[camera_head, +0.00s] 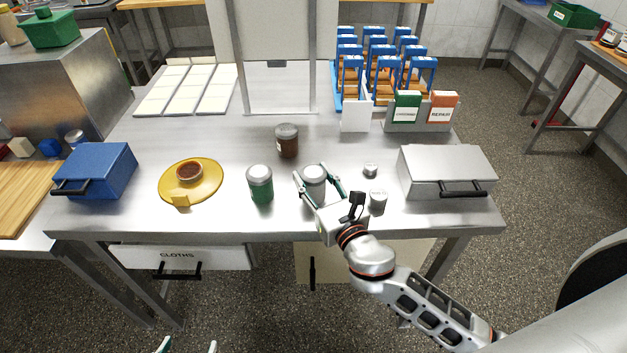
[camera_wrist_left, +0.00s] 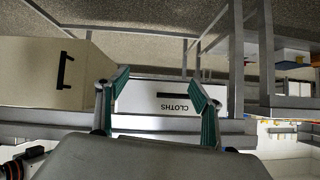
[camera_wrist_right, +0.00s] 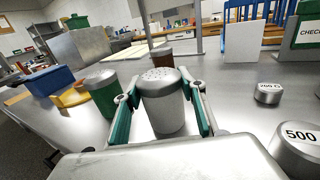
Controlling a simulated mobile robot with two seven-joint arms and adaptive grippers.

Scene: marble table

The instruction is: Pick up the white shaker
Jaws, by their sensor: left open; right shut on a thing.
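The white shaker (camera_head: 313,176) stands upright near the table's front edge, with a grey perforated dome lid. In the right wrist view the shaker (camera_wrist_right: 162,101) fills the space between the fingers of my right gripper (camera_wrist_right: 160,118). My right gripper (camera_head: 320,188) is shut on it, one finger on each side. I cannot tell whether its base touches the table. My left gripper (camera_head: 188,346) shows only its fingertips at the bottom edge of the head view. In the left wrist view it (camera_wrist_left: 156,90) is open and empty before the cloths drawer (camera_wrist_left: 150,97).
A green shaker (camera_head: 260,184) stands just left of the white one, a brown one (camera_head: 287,141) behind. Small weights (camera_head: 378,200) and a grey box (camera_head: 445,172) are at right. A yellow plate (camera_head: 209,190) and blue box (camera_head: 96,170) are at left.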

